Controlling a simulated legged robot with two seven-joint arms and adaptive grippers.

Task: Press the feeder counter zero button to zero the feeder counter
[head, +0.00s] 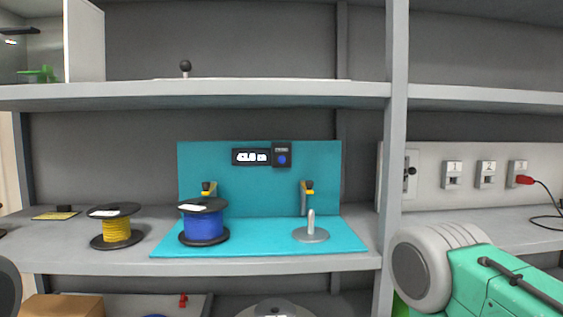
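The feeder counter (250,157) is a black display with white digits, on the upright teal panel (230,180) of the middle shelf. Directly to its right is a small dark box with a blue round button (282,160), which appears to be the zero button. Nothing touches the button. A green and grey arm section of mine fills the lower right, but its gripper is out of view. A dark rounded piece shows at the lower left edge; no left gripper fingers are visible.
A blue cable reel (203,223) stands on the teal base, left of an empty spindle (310,230). A yellow reel (116,230) stands farther left. Two yellow-black guides (307,188) stick out below the counter. A grey post (396,130) stands right of the panel.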

